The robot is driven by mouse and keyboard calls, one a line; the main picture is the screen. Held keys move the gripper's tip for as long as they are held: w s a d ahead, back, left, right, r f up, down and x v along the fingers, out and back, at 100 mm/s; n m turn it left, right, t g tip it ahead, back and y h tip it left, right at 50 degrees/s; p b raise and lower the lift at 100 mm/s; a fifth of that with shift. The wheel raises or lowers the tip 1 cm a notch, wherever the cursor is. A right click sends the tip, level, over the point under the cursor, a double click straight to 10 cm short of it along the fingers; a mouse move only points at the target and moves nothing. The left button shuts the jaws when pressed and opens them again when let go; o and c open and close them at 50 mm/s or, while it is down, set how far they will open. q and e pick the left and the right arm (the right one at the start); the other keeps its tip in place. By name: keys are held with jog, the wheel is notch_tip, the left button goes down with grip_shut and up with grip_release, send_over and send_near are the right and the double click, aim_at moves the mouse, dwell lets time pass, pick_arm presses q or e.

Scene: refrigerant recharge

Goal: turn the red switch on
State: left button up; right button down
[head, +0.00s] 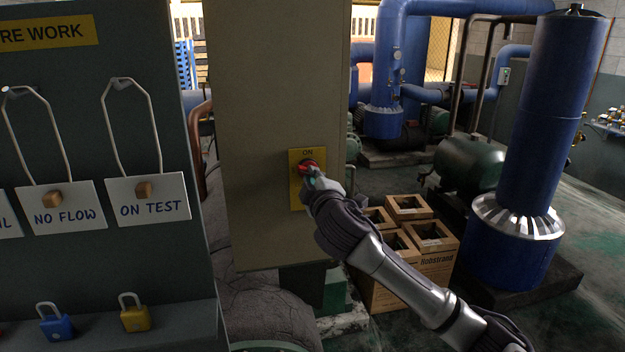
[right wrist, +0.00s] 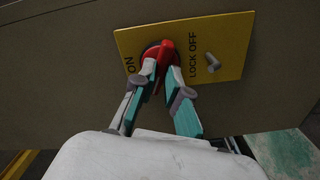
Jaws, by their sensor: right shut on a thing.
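The red switch (head: 306,164) sits on a yellow plate (head: 295,193) on the face of a beige cabinet (head: 265,90). The plate reads ON at its top in the head view. In the right wrist view the red switch (right wrist: 166,48) shows between the words ON and LOCK OFF on the yellow plate (right wrist: 228,38). My right gripper (head: 311,172) is at the switch; in the right wrist view its fingers (right wrist: 163,72) are closed around the red handle, one on each side. The fingers partly hide the handle, and I cannot tell its exact setting. My left gripper is not in view.
A dark board at the left carries hanging tags NO FLOW (head: 68,218) and ON TEST (head: 150,208), with blue (head: 56,325) and yellow (head: 135,314) padlocks on a ledge. Cardboard boxes (head: 438,268) stand beneath my right arm. A blue column (head: 556,110) stands at the right.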

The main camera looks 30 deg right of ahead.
jog(key=shift+a+f+m+b, duration=0.1)
jog(key=shift+f+m+b, duration=0.15)
jog(key=shift+m, duration=0.75)
jog(key=shift+f+m+b, duration=0.1)
jog(key=shift+m+b, duration=0.25)
jog(key=shift+m, duration=0.65)
jog(key=m+b, duration=0.1)
jog(key=m, duration=0.3)
jog(key=shift+m, duration=0.3)
jog(key=shift+f, duration=0.1)
jog(key=m, duration=0.3)
jog(key=c, duration=1.3)
grip_release()
jog(key=shift+r, duration=0.2)
jog(key=shift+o, duration=0.2)
jog(key=shift+s+r, duration=0.1)
